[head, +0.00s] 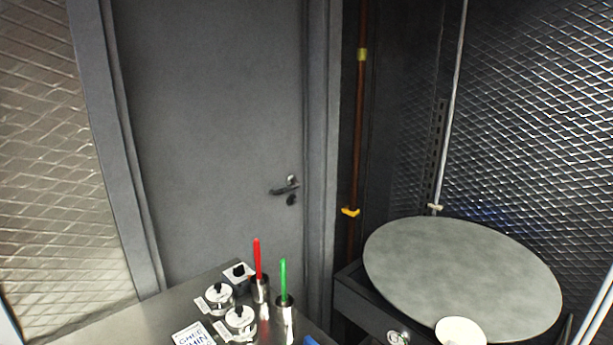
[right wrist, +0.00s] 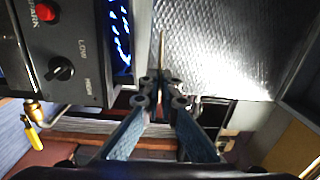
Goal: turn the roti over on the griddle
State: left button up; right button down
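The griddle (head: 460,270) is a large grey round plate at the right of the head view. A pale round piece (head: 460,332), perhaps the roti, shows at its near edge, cut off by the bottom of the picture. I cannot tell whether it lies on the griddle or in front of it. In the right wrist view my right gripper (right wrist: 161,85) has its fingertips close together. A thin tan rod (right wrist: 162,48) sticks out straight from between them and looks held. What the rod belongs to is unclear. My left gripper is not in view.
In the head view a steel counter (head: 110,330) holds lidded pots (head: 240,318), a red-handled tool (head: 257,258) and a green-handled tool (head: 283,280) in steel cups. A closed door (head: 210,130) stands behind. The right wrist view shows a control panel with a black knob (right wrist: 60,68) and blue flames (right wrist: 121,40).

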aim_at(453, 340)
jog(key=shift+m, duration=0.3)
jog(key=w+d+b, duration=0.1)
jog(key=w+d+f+b, duration=0.1)
jog(key=w+d, duration=0.1)
jog(key=w+d+f+b, duration=0.1)
jog(key=w, duration=0.1)
jog(key=shift+w+d+f+b, duration=0.15)
jog(key=shift+w+f+b, duration=0.05)
jog(key=shift+w+b, duration=0.1)
jog(key=shift+s+f+b, duration=0.1)
jog(key=shift+f+b, duration=0.2)
jog(key=shift+f, duration=0.1)
jog(key=s+a+r+n+t+y, duration=0.2)
jog(key=s+a+r+n+y, duration=0.1)
jog(key=s+a, duration=0.3)
jog(key=s+a+r+n+t+y, duration=0.2)
jog(key=s+a+y, duration=0.4)
jog(key=s, duration=0.4)
jog(key=s+a+r+n+t+y, duration=0.2)
jog(key=s+a+r+n+y, duration=0.2)
jog(key=s+a, duration=0.3)
jog(key=shift+s+n+y, duration=0.4)
jog(key=shift+s+n, duration=0.1)
jog(key=shift+s, duration=0.05)
jog(key=shift+d, duration=0.1)
